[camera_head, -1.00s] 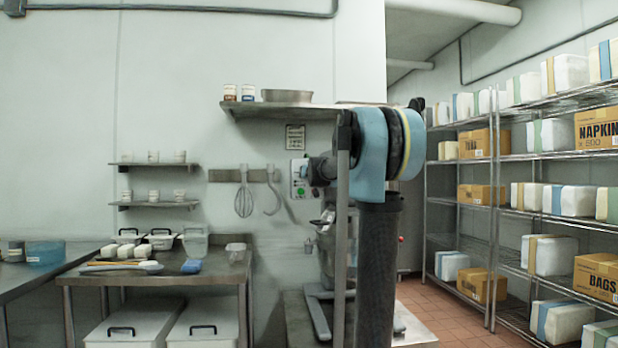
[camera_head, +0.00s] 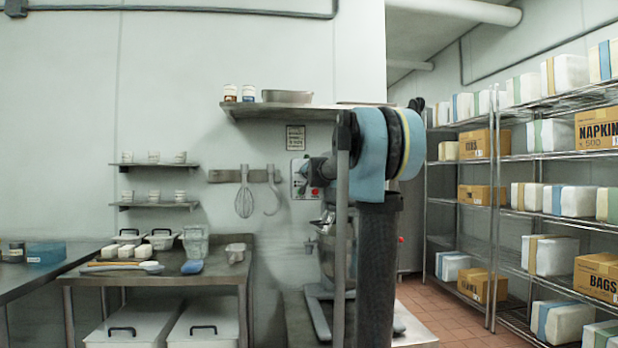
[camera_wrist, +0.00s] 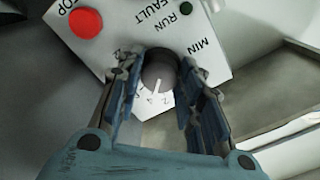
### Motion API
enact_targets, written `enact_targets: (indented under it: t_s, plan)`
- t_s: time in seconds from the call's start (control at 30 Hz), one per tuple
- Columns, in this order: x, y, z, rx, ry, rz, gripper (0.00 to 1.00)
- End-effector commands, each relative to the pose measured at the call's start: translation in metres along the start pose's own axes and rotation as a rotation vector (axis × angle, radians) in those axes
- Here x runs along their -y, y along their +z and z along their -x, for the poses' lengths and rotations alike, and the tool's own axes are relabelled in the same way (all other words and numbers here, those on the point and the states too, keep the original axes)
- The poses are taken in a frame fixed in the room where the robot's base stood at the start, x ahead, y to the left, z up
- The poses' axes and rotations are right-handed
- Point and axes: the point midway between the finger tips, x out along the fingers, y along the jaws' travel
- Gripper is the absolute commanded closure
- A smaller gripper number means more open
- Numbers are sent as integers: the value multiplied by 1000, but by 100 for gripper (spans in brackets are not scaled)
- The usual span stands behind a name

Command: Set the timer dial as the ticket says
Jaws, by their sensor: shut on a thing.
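The timer dial (camera_wrist: 158,72) is a dark round knob with a white pointer line, on a pale control panel (camera_wrist: 215,50) in the wrist view. My gripper (camera_wrist: 160,66) has its fingers on either side of the dial and is shut on it. The pointer faces down in that view, among small numerals around a 4; the exact setting is hard to read. The panel also bears a red STOP button (camera_wrist: 86,23), a dark green lamp (camera_wrist: 186,8) and MIN lettering. In the head view, a small printed sheet (camera_head: 295,137) hangs above the panel (camera_head: 299,183); its text is unreadable.
My arm hides part of the mixer (camera_head: 325,240) in the head view. A shelf (camera_head: 270,110) is above it, and a whisk (camera_head: 244,200) hangs to its left. A worktable (camera_head: 215,275) with tubs stands left; wire racks (camera_head: 490,200) with boxes stand right.

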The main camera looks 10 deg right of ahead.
Motion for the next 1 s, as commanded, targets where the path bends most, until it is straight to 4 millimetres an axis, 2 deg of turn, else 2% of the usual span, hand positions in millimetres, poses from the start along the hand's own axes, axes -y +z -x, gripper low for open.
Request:
enact_targets:
  t_s: [0.57,0.6,0.67,1.0]
  plan:
    - [3,1,-5,3,-2,-32,89]
    - [3,1,-5,3,-2,-32,57]
    - [2,2,-5,3,-2,-32,45]
    - [1,-2,0,-2,1,-33,45]
